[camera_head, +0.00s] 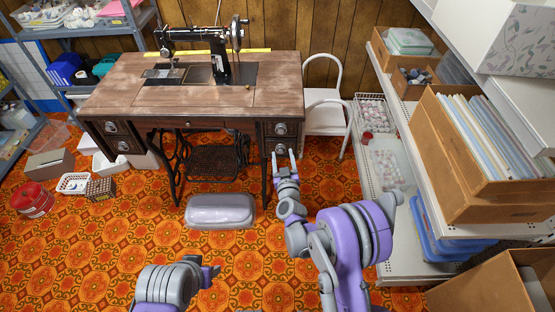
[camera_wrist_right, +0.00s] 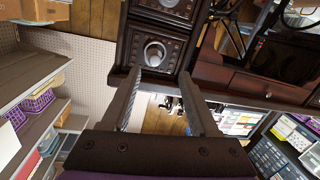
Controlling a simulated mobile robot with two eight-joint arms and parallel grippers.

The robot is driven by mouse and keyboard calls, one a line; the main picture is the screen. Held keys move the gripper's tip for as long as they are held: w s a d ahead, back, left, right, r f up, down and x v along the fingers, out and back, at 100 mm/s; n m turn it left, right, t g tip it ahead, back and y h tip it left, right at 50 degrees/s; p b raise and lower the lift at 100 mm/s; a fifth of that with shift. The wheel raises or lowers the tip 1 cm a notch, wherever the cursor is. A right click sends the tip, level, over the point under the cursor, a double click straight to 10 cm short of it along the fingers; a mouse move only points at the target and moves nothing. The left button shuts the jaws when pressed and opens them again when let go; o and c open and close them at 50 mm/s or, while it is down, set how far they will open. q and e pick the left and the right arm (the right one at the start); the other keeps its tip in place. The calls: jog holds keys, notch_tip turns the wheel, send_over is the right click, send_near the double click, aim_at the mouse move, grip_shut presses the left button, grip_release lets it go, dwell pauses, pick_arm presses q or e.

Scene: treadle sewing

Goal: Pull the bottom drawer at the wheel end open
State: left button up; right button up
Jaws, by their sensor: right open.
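The bottom drawer (camera_head: 281,148) at the wheel end is the lower of two dark drawers with round metal knobs, under the table's right end. It looks shut. My right gripper (camera_head: 285,156) is open and empty, its fingertips in front of these drawers, overlapping the lower one in the head view. In the right wrist view, which looks upside down, the open fingers (camera_wrist_right: 160,76) point at a drawer knob (camera_wrist_right: 155,53). A second knob shows at the top edge. I cannot tell whether the fingers touch. My left gripper (camera_head: 211,274) is low, away from the table.
The sewing machine (camera_head: 210,45) stands on the wooden table (camera_head: 130,95). A white chair (camera_head: 325,110) and a loaded shelf (camera_head: 400,215) are close on the right. A grey cushion-like object (camera_head: 220,210) lies on the orange floor before the treadle.

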jog(key=m+t+h+b, duration=0.1)
jog(key=h+b, duration=0.1)
send_near(281, 152)
jog(key=w+b, duration=0.1)
jog(key=w, duration=0.8)
pick_arm(q)
jog(key=f, duration=0.4)
jog(key=shift+w+a+f, duration=0.2)
jog(key=shift+a+f, duration=0.1)
jog(key=shift+a, duration=0.05)
pick_arm(e)
jog(key=shift+s, duration=0.1)
grip_shut()
